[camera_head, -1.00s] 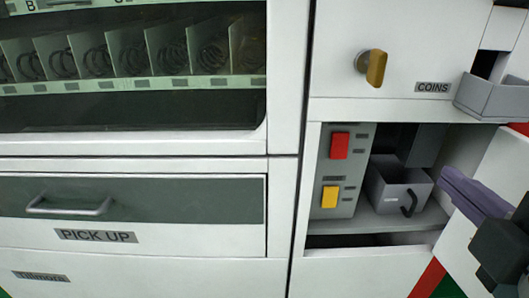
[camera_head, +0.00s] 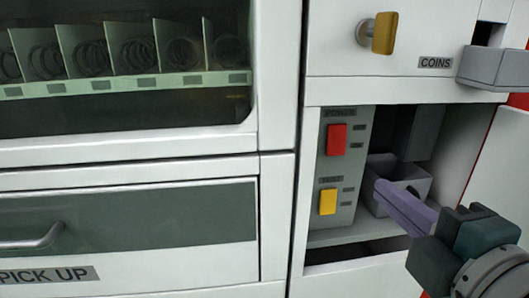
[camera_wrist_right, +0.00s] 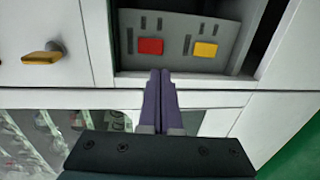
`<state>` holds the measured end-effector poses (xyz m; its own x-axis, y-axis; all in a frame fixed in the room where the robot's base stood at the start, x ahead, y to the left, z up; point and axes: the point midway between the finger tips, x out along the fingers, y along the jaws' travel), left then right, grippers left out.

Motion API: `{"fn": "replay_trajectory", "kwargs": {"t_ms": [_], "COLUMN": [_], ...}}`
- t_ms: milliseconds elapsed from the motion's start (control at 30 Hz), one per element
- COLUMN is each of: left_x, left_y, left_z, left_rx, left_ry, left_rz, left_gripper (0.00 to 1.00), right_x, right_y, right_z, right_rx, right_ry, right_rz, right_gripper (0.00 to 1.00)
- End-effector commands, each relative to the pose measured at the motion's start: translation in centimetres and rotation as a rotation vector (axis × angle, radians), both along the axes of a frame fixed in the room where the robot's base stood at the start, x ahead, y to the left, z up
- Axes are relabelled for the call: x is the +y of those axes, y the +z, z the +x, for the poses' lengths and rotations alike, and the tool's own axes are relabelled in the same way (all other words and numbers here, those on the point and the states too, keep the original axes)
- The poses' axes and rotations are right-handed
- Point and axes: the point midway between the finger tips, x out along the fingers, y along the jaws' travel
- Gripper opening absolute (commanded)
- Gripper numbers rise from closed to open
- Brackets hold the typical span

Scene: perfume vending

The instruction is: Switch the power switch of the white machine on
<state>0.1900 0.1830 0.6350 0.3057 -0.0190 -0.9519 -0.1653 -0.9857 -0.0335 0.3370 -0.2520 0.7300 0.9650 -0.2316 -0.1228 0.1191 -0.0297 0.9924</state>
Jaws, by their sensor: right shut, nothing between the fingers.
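The white machine (camera_head: 280,215) has an open compartment at the right with a grey switch panel (camera_head: 342,165). The red power switch (camera_head: 336,140) is at the top of the panel, under a "POWER" label. A yellow switch (camera_head: 328,201) sits below it. Both also show in the right wrist view, the red switch (camera_wrist_right: 151,46) left of the yellow one (camera_wrist_right: 205,49). My right gripper (camera_head: 380,187) is shut and empty, its purple fingers pointing toward the panel from the right. The tips look apart from the red switch. My left gripper is out of view.
A grey coin box (camera_head: 413,181) stands in the compartment, partly behind my right fingers. An open white door (camera_head: 503,158) is at the right. A brass knob (camera_head: 383,33) and a grey coin tray (camera_head: 494,68) are above. The pick-up drawer (camera_head: 130,225) is at the left.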

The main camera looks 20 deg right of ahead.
Motion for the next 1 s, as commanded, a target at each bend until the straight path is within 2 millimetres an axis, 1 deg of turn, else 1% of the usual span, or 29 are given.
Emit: {"fn": "replay_trajectory", "kwargs": {"t_ms": [200,400,533,600,733,1000], "left_x": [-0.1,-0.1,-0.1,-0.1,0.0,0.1], "left_y": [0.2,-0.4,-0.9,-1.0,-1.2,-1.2], "left_z": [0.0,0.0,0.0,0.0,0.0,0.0], "left_rx": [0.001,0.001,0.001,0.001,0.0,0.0], "left_ry": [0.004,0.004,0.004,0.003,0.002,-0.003], "left_rz": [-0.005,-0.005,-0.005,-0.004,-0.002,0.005], "left_gripper": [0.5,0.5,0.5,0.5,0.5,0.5], "right_x": [-1.0,-2.0,-2.5,-2.7,-2.9,-3.0], "right_y": [-0.3,-1.0,-1.3,-1.4,-1.5,-1.5], "right_z": [4.2,8.2,10.2,11.1,12.0,12.3], "right_rx": [-0.004,-0.004,-0.002,-0.001,-0.001,0.0], "right_ry": [0.0,0.0,-0.001,-0.001,0.0,0.0], "right_rz": [-0.005,-0.004,-0.003,-0.003,-0.002,-0.002], "right_gripper": [0.0,0.0,0.0,0.0,0.0,0.0]}}
